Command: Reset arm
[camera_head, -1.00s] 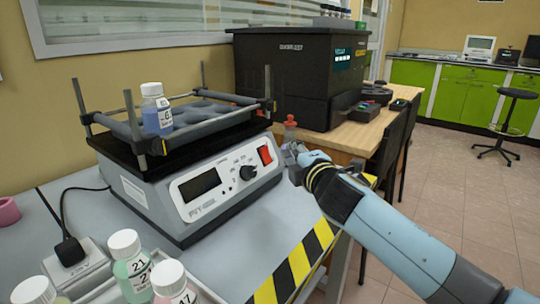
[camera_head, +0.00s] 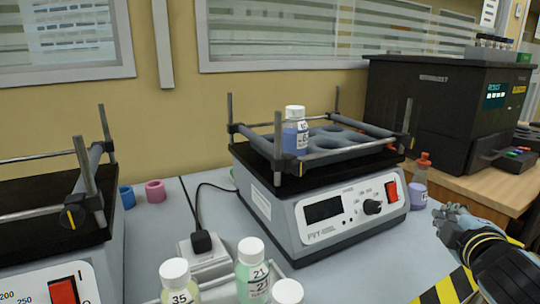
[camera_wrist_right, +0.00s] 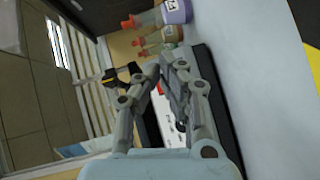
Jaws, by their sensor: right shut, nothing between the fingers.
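My right gripper (camera_head: 447,211) is at the right edge of the head view, in front of a shaker (camera_head: 290,212). In the right wrist view the gripper (camera_wrist_right: 165,64) has its fingers shut with nothing between them. It points toward the shaker, whose panel shows partly behind the fingers. A bottle with blue liquid and a white cap (camera_head: 295,135) stands upright on the shaker's platform. My left gripper is out of view.
A red-capped bottle (camera_head: 419,190) stands right of the shaker, close to my right gripper. White-capped bottles, including a green one (camera_head: 252,275), stand at the front. A second shaker (camera_head: 62,255) is at left. A black machine (camera_head: 435,110) stands at back right.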

